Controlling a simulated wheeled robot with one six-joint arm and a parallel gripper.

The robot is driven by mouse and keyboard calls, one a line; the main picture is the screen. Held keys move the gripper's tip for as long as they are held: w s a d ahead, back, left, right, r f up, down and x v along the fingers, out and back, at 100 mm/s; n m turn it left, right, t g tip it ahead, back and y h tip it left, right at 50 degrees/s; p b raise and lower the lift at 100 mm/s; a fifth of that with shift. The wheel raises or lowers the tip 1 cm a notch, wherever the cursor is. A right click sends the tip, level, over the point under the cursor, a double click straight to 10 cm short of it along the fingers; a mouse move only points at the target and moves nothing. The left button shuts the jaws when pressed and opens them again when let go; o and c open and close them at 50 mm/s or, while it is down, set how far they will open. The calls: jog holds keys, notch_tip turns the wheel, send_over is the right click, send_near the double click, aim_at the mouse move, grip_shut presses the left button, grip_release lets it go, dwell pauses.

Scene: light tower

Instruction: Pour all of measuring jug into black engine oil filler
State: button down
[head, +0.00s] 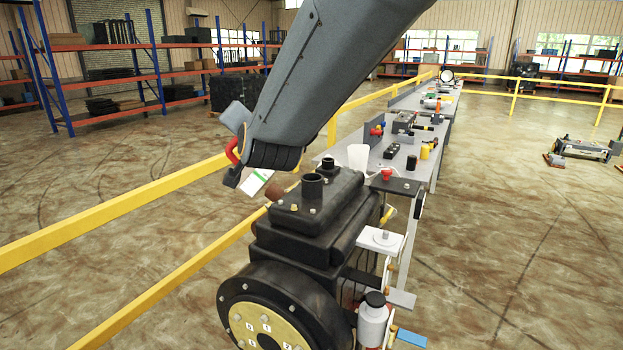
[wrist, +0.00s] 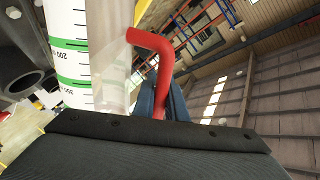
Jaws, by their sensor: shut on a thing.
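The measuring jug (head: 256,181) is white with green bands and a red handle (head: 232,151). My gripper (head: 237,148) is shut on the handle and holds the jug tilted in the air, just left of the black engine. In the wrist view the jug (wrist: 85,60) shows its scale, and its red handle (wrist: 152,45) lies between the fingers. A black open filler neck (head: 312,186) stands on the engine top, right of the jug. A round black opening shows in the wrist view (wrist: 24,82). A brown patch (head: 273,190) shows at the jug's lower end; I cannot tell whether it is oil.
A second, smaller black neck (head: 328,163) stands behind the filler. A white container (head: 358,157) and a red knob (head: 387,174) are beyond the engine. A grey bottle (head: 373,318) is at its right side. Yellow rails (head: 130,208) run along the left; a long bench (head: 424,165) extends behind.

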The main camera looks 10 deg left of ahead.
jog(key=shift+w+d+r+m, duration=0.15)
jog(key=shift+r+m, duration=0.15)
jog(key=shift+r, duration=0.1)
jog(key=shift+w+d+r+m, duration=0.1)
jog(key=shift+d+r+m, duration=0.05)
jog(key=shift+r+m, duration=0.2)
jog(key=shift+d+r+b, duration=0.15)
jog(key=shift+r+b, duration=0.2)
jog(key=shift+r, duration=0.15)
jog(key=shift+w+d+r+m+g+y, duration=0.2)
jog(key=shift+w+r+m+g+y, duration=0.1)
jog(key=shift+r+m+g, duration=0.15)
jog(key=shift+w+d+r+m+b, duration=0.25)
jog(key=shift+r+m+b, duration=0.2)
jog(key=shift+b, duration=0.25)
jog(key=shift+w+d+r+m+b, duration=0.15)
jog(key=shift+d+r+m+b, duration=0.2)
jog(key=shift+b, duration=0.3)
dwell(4.1)
jog(key=shift+w+d+b, duration=0.1)
jog(key=shift+w+b, duration=0.05)
jog(key=shift+b, duration=0.6)
